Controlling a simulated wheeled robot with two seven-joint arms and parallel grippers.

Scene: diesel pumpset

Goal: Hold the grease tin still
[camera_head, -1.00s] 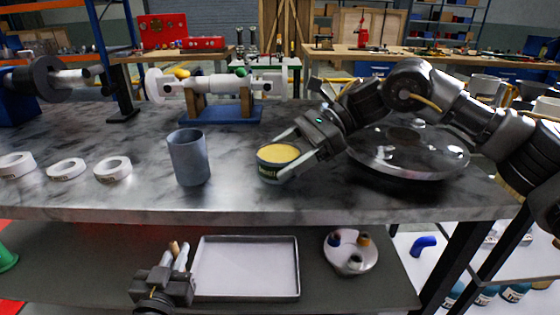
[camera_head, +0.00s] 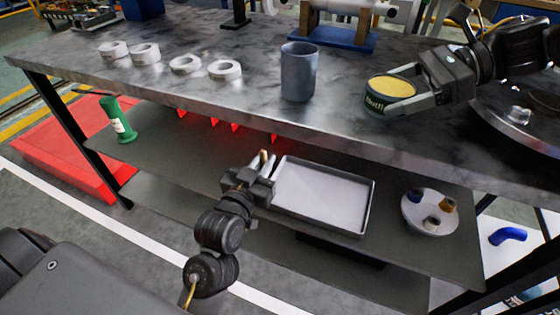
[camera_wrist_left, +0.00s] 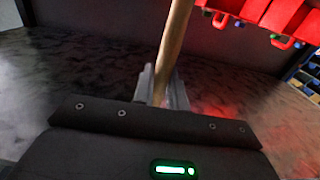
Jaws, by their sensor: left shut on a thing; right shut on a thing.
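The grease tin (camera_head: 374,106) is a dark green tin with a pale label and yellow grease showing at its open top. It stands upright near the front edge of the bench, in the right part of the head view. My right gripper (camera_head: 392,97) is shut on it from the right, with fingers along its sides. My left gripper (camera_head: 264,166) is low, at the left edge of the tray on the lower shelf. It is shut on a wooden handle, seen in the left wrist view (camera_wrist_left: 174,48); the handle's far end is out of view there.
A grey cup (camera_head: 298,74) stands on the bench left of the tin, with several white rings (camera_head: 185,65) further left.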

